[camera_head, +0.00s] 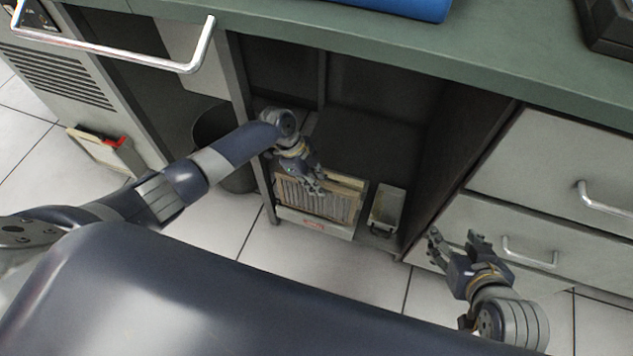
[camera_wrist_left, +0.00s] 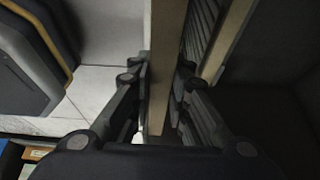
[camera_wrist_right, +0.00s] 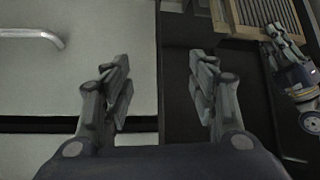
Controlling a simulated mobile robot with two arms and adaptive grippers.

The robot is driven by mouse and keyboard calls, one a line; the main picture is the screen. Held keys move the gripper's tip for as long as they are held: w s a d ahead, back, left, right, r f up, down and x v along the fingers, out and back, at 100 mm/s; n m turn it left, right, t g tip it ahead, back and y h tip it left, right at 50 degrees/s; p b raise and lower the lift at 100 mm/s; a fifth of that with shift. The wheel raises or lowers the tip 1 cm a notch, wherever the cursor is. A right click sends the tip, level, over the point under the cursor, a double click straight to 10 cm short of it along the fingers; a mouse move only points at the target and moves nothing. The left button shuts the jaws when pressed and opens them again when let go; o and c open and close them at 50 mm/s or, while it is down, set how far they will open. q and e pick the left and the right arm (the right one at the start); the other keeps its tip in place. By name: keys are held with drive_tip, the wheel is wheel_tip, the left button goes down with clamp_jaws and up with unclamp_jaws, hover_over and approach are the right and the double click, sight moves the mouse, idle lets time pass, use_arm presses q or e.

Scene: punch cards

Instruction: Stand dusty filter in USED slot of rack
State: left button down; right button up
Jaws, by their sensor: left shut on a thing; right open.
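A pleated, tan-framed filter (camera_head: 325,206) stands upright at the front of the open cabinet bay. My left gripper (camera_head: 316,188) is at its top edge. In the left wrist view the left fingers (camera_wrist_left: 160,95) are shut on a tan-edged filter frame (camera_wrist_left: 166,60), one finger on each side. A second tan edge (camera_wrist_left: 232,38) runs close beside it. In the right wrist view the pleated filter shows at the top right (camera_wrist_right: 268,14). My right gripper (camera_head: 455,247) is open and empty before the drawers. I cannot make out a USED mark.
A dark round bin (camera_head: 212,130) is left of the bay wall. A pale item with a red part (camera_head: 105,148) leans by the vented unit. The counter (camera_head: 480,55) overhangs the bay.

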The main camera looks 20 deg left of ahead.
drive_tip(key=shift+w+a+r+t+y+b, duration=0.2)
drive_tip(key=shift+w+a+r+t, duration=0.15)
drive_tip(key=shift+w+r+t, duration=0.35)
drive_tip(key=shift+w+a+r+t+y+b, duration=0.15)
drive_tip(key=shift+w+a+r+t, duration=0.25)
drive_tip(key=shift+w+r, duration=0.45)
drive_tip(key=shift+w+f, duration=0.1)
drive_tip(key=w+r+t, duration=0.1)
drive_tip(key=w+a+r+t+b, duration=0.1)
drive_tip(key=r, duration=0.1)
drive_tip(key=shift+w+r+y, duration=0.15)
drive_tip(key=shift+y, duration=0.1)
idle(0.5)
drive_tip(key=shift+w+a+r+t+y+b, duration=0.2)
drive_tip(key=shift+r+t+y+b, duration=0.1)
drive_tip(key=shift+r+t, duration=0.25)
drive_tip(key=shift+w+a+r+t, duration=0.15)
drive_tip(key=shift+r+t, duration=0.2)
drive_tip(key=shift+r, duration=0.05)
drive_tip(key=shift+w+a+r+t, duration=0.1)
drive_tip(key=shift+r+t, duration=0.2)
drive_tip(key=shift+r, duration=0.1)
drive_tip(key=shift+r+t+b, duration=0.15)
drive_tip(key=shift+t+b, duration=0.15)
drive_tip(key=shift+b, duration=0.1)
